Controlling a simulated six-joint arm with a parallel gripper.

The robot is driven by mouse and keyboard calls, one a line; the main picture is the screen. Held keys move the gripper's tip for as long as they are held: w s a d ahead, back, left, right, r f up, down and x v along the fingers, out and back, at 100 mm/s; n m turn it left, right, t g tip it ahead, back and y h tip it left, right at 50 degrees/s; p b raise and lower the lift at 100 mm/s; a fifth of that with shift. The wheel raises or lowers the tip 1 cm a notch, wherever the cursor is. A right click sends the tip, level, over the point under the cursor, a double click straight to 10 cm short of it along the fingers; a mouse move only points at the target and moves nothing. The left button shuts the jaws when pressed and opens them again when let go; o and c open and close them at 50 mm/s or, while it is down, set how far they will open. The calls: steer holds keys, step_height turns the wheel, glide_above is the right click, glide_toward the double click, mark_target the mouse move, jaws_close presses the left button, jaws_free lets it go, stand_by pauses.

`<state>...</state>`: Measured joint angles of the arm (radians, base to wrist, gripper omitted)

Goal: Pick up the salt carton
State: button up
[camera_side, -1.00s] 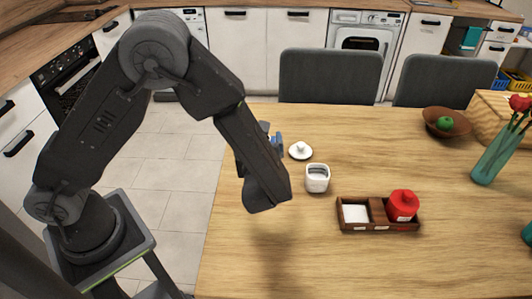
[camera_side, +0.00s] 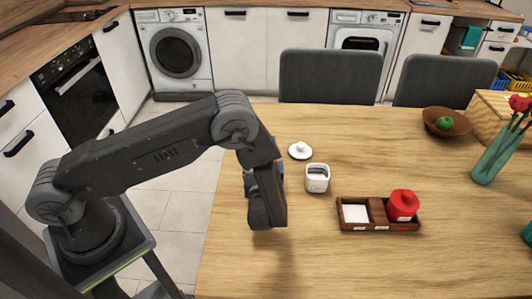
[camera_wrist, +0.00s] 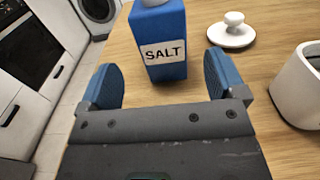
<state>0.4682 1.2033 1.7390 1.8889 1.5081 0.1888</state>
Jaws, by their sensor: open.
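The salt carton (camera_wrist: 165,50) is blue with a white SALT label and a pale top. It stands upright on the table in the wrist view, its top cut off by the frame edge. My gripper (camera_wrist: 160,66) is open, with one blue-padded finger to each side of the carton in the picture and a visible gap on both sides. The fingers do not appear to touch it. In the side view my arm hides most or all of the carton.
A white lidless jar (camera_side: 317,180) and its round lid (camera_side: 300,151) lie close to the right of my gripper. Further right is a wooden tray (camera_side: 350,227) with a red pot (camera_side: 402,205). The front of the wooden table (camera_side: 340,270) is clear.

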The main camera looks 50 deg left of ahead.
steer(key=x, duration=0.7)
steer(key=shift+w+a+f, duration=0.2)
steer(key=shift+w+f, duration=0.1)
steer(key=shift+w, duration=0.05)
steer(key=c, duration=1.2)
steer(key=shift+c, duration=0.2)
steer(key=shift+r, duration=0.15)
step_height(320, 180, up, 4)
steer(key=shift+r, duration=0.1)
steer(key=s+a+r, duration=0.6)
steer(key=a, duration=0.3)
steer(key=w+d+g+h, duration=0.1)
steer(key=w+d, duration=0.3)
steer(key=d, duration=1)
steer(key=w+d+f+g+h, duration=0.1)
steer(key=w+d, duration=0.4)
steer(key=d, duration=0.9)
steer(key=shift+w+f, duration=0.2)
steer(key=shift+f, duration=0.15)
